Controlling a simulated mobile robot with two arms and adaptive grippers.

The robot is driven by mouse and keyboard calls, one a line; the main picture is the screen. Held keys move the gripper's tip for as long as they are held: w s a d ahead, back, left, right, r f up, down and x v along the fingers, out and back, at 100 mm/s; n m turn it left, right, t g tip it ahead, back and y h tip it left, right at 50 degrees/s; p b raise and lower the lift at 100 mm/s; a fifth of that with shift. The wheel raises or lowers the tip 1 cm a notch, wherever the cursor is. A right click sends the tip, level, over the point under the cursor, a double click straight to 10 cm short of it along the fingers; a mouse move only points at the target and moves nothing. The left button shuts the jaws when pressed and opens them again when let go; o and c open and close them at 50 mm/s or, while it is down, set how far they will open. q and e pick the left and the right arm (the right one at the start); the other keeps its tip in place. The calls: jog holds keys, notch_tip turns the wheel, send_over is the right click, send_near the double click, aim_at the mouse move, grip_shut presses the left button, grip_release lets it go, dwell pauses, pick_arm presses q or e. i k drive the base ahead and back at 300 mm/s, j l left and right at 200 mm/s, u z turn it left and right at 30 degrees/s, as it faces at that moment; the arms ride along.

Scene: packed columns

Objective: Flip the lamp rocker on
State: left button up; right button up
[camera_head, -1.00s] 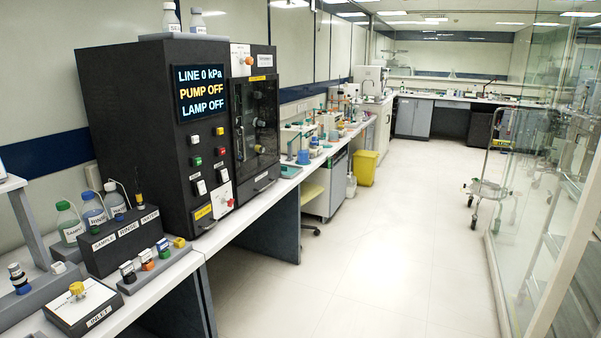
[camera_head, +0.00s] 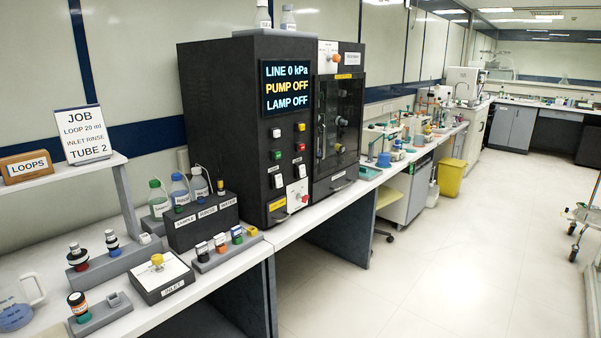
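A black instrument cabinet (camera_head: 225,120) stands on the bench. Its display (camera_head: 288,87) reads LINE 0 kPa, PUMP OFF, LAMP OFF. Low on its front are two white rockers side by side, a left rocker (camera_head: 278,182) and a right rocker (camera_head: 299,171). The small labels above them are too small to read, so I cannot tell which is the lamp rocker. Neither of my grippers is in view.
A glass-fronted chamber (camera_head: 338,125) adjoins the panel. In front stand reagent bottles (camera_head: 179,190), an INLET box (camera_head: 160,278) with a yellow knob, and a rack of coloured pieces (camera_head: 226,250). A JOB card (camera_head: 83,135) stands on the shelf at left.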

aim_at(302, 168)
jog(key=i+u, duration=0.1)
jog(key=i, duration=0.65)
jog(key=i+l+u, duration=0.15)
jog(key=i, duration=0.55)
jog(key=i+l+u, duration=0.1)
jog(key=i, duration=0.6)
